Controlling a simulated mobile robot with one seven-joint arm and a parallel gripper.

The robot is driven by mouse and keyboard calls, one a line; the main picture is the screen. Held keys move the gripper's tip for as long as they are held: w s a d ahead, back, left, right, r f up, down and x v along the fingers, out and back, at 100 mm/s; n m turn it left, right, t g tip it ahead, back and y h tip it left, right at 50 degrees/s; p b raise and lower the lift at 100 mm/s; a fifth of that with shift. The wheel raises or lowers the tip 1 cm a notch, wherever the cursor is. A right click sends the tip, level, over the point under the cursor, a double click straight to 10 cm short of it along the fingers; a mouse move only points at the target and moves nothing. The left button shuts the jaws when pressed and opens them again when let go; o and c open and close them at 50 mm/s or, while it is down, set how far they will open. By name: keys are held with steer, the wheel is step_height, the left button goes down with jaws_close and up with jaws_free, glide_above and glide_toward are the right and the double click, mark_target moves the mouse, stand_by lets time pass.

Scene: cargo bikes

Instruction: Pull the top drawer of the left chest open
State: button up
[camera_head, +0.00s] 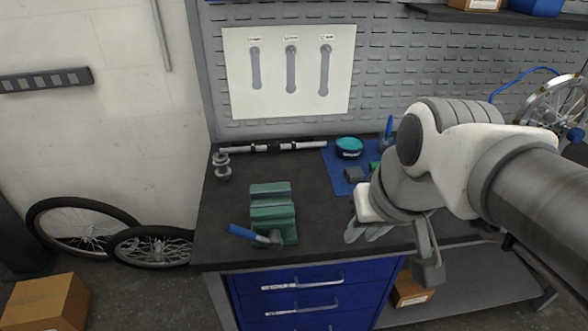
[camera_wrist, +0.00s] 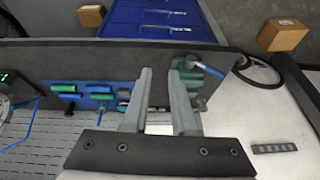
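A blue chest of drawers (camera_head: 356,284) sits under the left part of the dark workbench. Its top drawer (camera_head: 255,277) is shut, with a silver bar handle (camera_head: 302,283) across its front. In the wrist view the blue chest (camera_wrist: 125,19) shows at the top, beyond the bench edge, with two handles in view. Only one chest is seen clearly. My gripper (camera_head: 428,272) is above the bench's front edge, to the right of and higher than the handle. In the wrist view my gripper (camera_wrist: 160,76) has its two fingers apart, with nothing held between them.
A green vise (camera_head: 272,210) with a blue lever stands on the bench (camera_head: 318,235) above the chest. A blue mat (camera_head: 338,172) with small tools lies behind my gripper. The floor before the drawers is barely seen.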

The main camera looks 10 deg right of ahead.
steer(key=w+d+f+m+g+y+b, duration=0.1)
steer(key=w+d+f+m+y+b, duration=0.25)
steer(key=f, duration=0.75)
steer(key=w+d+f+m+g+y+b, duration=0.1)
steer(key=w+d+f+g+y+b, duration=0.15)
steer(key=w+f+y+b, duration=0.6)
steer(key=d+f+m+h+b, duration=0.15)
steer(key=d+f+b, duration=0.25)
steer(key=f, duration=0.9)
steer(key=m+t+y+b, duration=0.4)
glide_toward(326, 283)
steer(key=b+x, duration=0.3)
steer(key=x, duration=0.8)
steer(key=shift+a, duration=0.25)
steer(key=shift+c, duration=0.2)
jaws_close()
steer(key=shift+d, duration=0.1)
